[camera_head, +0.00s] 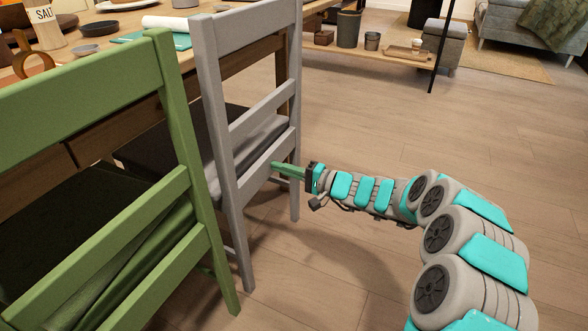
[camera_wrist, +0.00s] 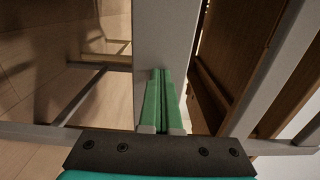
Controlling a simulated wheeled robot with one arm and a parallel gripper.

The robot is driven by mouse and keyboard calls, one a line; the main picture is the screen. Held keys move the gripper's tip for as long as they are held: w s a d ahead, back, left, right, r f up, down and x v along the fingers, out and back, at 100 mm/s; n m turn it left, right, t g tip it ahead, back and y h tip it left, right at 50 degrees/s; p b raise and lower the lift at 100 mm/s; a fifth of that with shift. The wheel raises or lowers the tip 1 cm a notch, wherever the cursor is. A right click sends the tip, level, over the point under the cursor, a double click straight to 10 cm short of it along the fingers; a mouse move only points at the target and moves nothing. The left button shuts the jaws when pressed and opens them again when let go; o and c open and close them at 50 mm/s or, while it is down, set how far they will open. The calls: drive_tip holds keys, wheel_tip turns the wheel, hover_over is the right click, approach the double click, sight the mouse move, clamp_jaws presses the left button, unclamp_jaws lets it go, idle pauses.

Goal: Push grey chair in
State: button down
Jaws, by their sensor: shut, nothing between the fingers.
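The grey chair (camera_head: 223,105) stands at the wooden table (camera_head: 75,140) in the head view, its slatted back towards me and a dark seat with a grey cushion beyond the slats. My gripper (camera_head: 276,165) is at the right side of its back, by the lower slat and right post. In the wrist view my gripper's green fingers (camera_wrist: 161,95) are shut together with nothing between them, and a broad grey bar of the chair (camera_wrist: 160,40) lies right ahead of the tips. I cannot tell if they touch it.
A green chair (camera_head: 178,120) stands just left of the grey chair. Dishes and a cup (camera_head: 34,62) are on the table. A low shelf (camera_head: 395,60) with pots stands at the back. The wood floor (camera_head: 370,130) on the right is clear.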

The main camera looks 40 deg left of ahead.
drive_tip(key=shift+s, duration=0.1)
drive_tip(key=v, duration=1.2)
drive_tip(key=shift+r, duration=0.15)
idle(0.4)
